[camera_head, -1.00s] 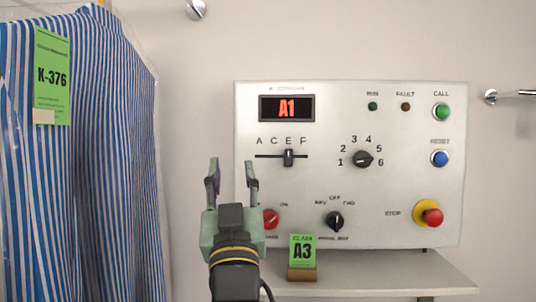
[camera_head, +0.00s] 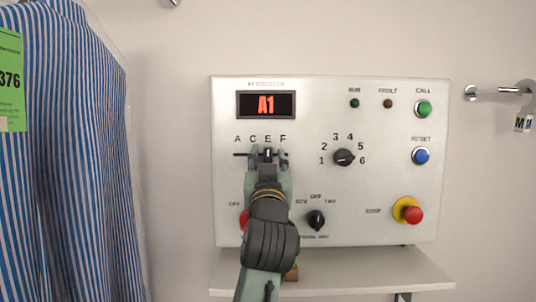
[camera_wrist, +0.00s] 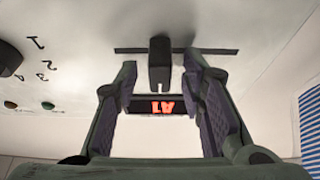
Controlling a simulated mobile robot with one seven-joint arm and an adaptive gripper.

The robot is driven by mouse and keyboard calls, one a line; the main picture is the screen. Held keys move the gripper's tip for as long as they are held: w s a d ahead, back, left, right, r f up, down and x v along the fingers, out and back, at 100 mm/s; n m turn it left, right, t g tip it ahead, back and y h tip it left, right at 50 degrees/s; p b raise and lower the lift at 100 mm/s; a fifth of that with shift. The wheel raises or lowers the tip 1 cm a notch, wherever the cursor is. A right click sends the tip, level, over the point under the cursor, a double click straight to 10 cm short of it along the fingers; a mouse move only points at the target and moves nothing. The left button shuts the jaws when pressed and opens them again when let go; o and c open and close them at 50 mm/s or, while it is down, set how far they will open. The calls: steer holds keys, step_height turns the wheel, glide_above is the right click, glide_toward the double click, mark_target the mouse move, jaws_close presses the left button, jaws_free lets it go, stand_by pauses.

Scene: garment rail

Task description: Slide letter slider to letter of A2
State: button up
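The letter slider (camera_head: 268,153) is a dark upright knob on a horizontal slot marked A, C, E, F, and it stands under E. In the wrist view, which shows the panel upside down, the knob (camera_wrist: 160,62) appears between my fingers with a visible gap on each side. My gripper (camera_head: 270,156) is open at the slot; I cannot tell how far the fingertips are from the panel face. The display (camera_head: 266,104) reads A1 in red. My gripper and arm hide part of the lower left panel.
The numbered rotary knob (camera_head: 344,157) is right of the slider. A mode knob (camera_head: 316,220) and a yellow-and-red stop button (camera_head: 408,210) are lower. A red knob (camera_head: 244,219) is partly hidden by my arm. A shelf (camera_head: 380,270) lies below. Striped garments (camera_head: 75,170) hang left.

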steer(key=shift+w+r, duration=0.1)
steer(key=shift+w, duration=0.1)
jaws_close()
stand_by(0.4)
stand_by(0.4)
